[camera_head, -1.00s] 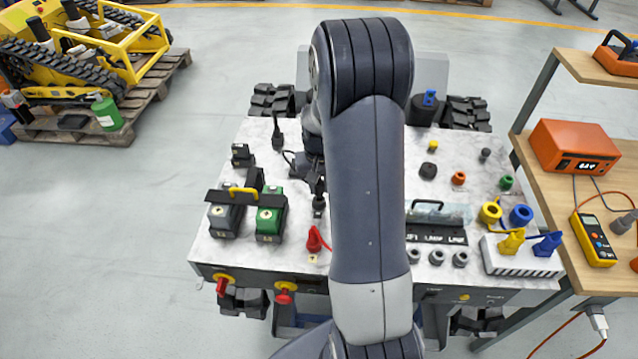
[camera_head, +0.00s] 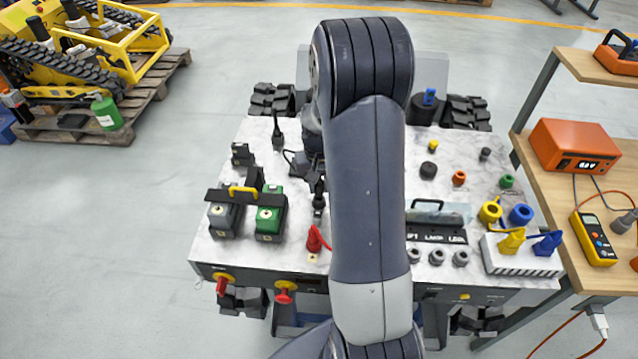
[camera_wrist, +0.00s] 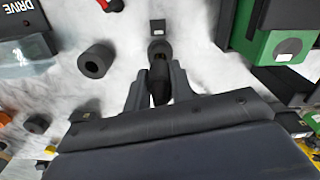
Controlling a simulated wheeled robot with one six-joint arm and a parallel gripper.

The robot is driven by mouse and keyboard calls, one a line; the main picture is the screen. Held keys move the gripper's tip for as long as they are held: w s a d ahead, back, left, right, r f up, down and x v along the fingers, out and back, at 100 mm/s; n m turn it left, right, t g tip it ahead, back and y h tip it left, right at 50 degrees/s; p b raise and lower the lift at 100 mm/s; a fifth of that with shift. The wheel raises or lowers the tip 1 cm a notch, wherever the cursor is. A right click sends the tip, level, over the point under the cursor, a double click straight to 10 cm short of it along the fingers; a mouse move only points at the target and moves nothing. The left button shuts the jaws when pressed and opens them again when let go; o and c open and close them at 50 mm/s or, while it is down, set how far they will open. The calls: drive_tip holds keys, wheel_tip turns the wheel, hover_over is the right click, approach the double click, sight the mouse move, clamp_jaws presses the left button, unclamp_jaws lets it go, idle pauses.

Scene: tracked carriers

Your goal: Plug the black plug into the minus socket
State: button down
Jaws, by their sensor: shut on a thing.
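The black plug (camera_wrist: 159,78) is between the two fingers of my gripper (camera_wrist: 157,86) in the wrist view. My gripper is shut on it. The plug's far end meets or overlaps a grey round socket (camera_wrist: 157,47) with a small pale label beyond it. I cannot tell whether the plug is inside the socket or just above it. In the head view my arm hides much of the gripper, which is over the middle of the white panel (camera_head: 290,185). A red plug (camera_head: 315,240) stands just in front of this spot, above a yellow mark.
A green box (camera_head: 269,222) and a grey box (camera_head: 226,220) under a black bar stand to the left. A dark hollow cylinder (camera_wrist: 96,60) is beside the gripper in the wrist view. Yellow (camera_head: 512,242) and blue (camera_head: 547,245) plugs stand at the right.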

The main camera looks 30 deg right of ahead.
drive_tip(key=shift+f+b, duration=1.25)
drive_tip(key=shift+f, duration=0.15)
idle(1.4)
drive_tip(key=c, duration=1.1)
unclamp_jaws()
drive_tip(key=shift+c, duration=0.2)
drive_tip(key=shift+r, duration=0.1)
wheel_tip(320, 180, up, 11)
drive_tip(key=shift+f, duration=0.15)
wheel_tip(320, 180, down, 11)
drive_tip(key=shift+r, duration=0.2)
drive_tip(key=shift+r+p, duration=0.2)
drive_tip(key=shift+p, duration=0.15)
